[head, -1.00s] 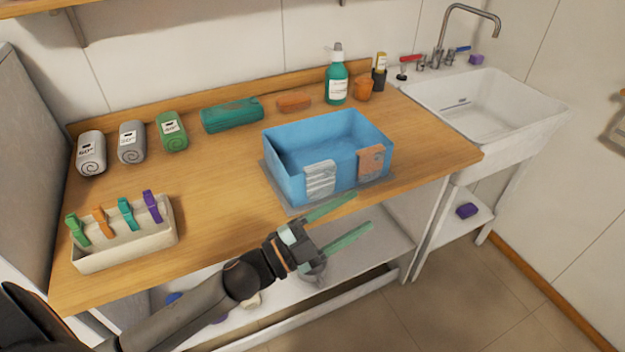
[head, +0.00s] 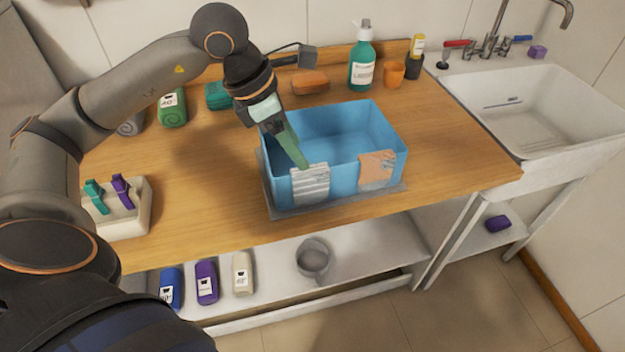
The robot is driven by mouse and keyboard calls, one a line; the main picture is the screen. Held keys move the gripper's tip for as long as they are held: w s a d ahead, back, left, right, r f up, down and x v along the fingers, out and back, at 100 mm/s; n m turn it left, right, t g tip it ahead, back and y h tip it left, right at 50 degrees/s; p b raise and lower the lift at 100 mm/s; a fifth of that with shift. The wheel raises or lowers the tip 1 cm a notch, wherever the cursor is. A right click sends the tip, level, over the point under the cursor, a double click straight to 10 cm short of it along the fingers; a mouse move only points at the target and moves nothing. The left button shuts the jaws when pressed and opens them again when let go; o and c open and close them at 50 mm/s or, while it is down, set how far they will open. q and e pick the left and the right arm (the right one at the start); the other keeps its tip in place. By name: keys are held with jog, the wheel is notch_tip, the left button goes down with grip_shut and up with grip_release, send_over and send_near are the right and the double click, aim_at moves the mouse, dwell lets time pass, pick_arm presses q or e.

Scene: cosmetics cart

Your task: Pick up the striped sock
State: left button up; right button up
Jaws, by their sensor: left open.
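The striped sock (head: 311,186), grey and white, hangs over the front wall of the blue basin (head: 340,186), left of an orange patterned sock (head: 377,169). My left gripper (head: 302,164) points down at the top of the striped sock, at the basin's front rim. Its green fingers are open, though they overlap in this view and the far one is mostly hidden. I cannot tell whether the sock's top edge lies between them. My right gripper is not in view.
The basin stands on a grey mat (head: 270,202) at the counter's front edge. A peg box (head: 130,221) is at left, partly behind my arm. A green bottle (head: 361,72), orange cup (head: 393,74) and orange soap (head: 309,82) stand behind. The sink (head: 535,110) is at right.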

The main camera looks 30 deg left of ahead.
aim_at(316, 180)
pick_arm(q)
jog(key=p+x, duration=0.1)
jog(key=x, duration=0.9)
jog(key=shift+s+d+f, duration=0.1)
jog(key=shift+d, duration=0.05)
grip_shut()
